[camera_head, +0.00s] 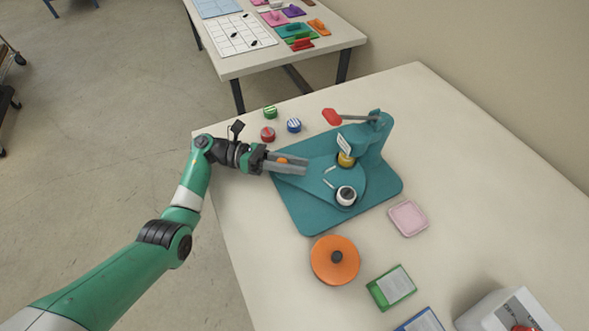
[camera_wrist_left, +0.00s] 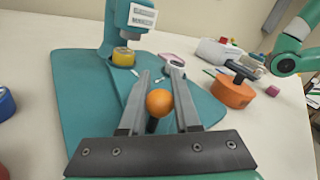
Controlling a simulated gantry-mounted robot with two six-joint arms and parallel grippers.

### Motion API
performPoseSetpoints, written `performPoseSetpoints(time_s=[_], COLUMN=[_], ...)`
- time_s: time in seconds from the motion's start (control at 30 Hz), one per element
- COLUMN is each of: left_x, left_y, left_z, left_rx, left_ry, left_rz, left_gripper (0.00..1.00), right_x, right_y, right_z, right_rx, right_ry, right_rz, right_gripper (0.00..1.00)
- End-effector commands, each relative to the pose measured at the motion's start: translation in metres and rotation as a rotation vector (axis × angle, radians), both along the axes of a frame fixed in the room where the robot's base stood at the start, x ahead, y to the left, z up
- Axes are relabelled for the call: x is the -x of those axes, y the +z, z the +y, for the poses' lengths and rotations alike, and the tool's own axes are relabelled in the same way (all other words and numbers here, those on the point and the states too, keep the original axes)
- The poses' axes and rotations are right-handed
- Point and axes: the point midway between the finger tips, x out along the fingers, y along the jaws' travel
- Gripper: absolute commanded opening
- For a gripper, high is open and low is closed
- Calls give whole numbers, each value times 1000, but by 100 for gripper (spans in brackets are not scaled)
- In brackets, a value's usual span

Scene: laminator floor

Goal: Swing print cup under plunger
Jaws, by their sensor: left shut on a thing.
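The teal press (camera_head: 378,140) stands on a teal base plate (camera_head: 300,215), with a red-ended lever (camera_head: 334,117) at its top. A yellow round part (camera_head: 346,160) sits below its head; it also shows in the left wrist view (camera_wrist_left: 123,57). A white cup with a dark centre (camera_head: 346,195) sits on the rounded swing plate (camera_head: 325,185), in front of the head and not beneath it. My left gripper (camera_head: 304,166) is shut on an orange knob (camera_wrist_left: 159,102) at the plate's left side. My right gripper is not in view.
Green (camera_head: 270,112), blue (camera_head: 294,125) and red (camera_head: 268,134) small round pots stand behind the base. A pink pad (camera_head: 408,218), an orange disc (camera_head: 335,262) and a green box (camera_head: 391,287) lie in front and right. A white box (camera_head: 508,312) stands at the near edge.

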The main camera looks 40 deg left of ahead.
Motion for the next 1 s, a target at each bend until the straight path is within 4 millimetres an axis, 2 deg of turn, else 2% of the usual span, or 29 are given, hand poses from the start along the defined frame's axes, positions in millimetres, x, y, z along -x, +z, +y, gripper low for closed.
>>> performPoseSetpoints(time_s=[0.4, 0.43, 0.6, 0.87, 1.0], left_x=[0, 0, 0, 0, 5], left_y=[1, 1, 1, 0, 0], left_z=[0, 0, 0, 0, 11], left_rx=[-2, -2, -2, -2, -2], left_ry=[-5, -5, -5, -4, -1], left_rz=[0, 0, 0, 1, 1], left_gripper=[0, 33, 60, 60, 60], right_x=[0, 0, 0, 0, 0], right_y=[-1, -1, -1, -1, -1], right_z=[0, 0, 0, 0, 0], right_rx=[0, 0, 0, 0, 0], right_ry=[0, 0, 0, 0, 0], right_rz=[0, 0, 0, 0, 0], right_gripper=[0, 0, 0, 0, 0])
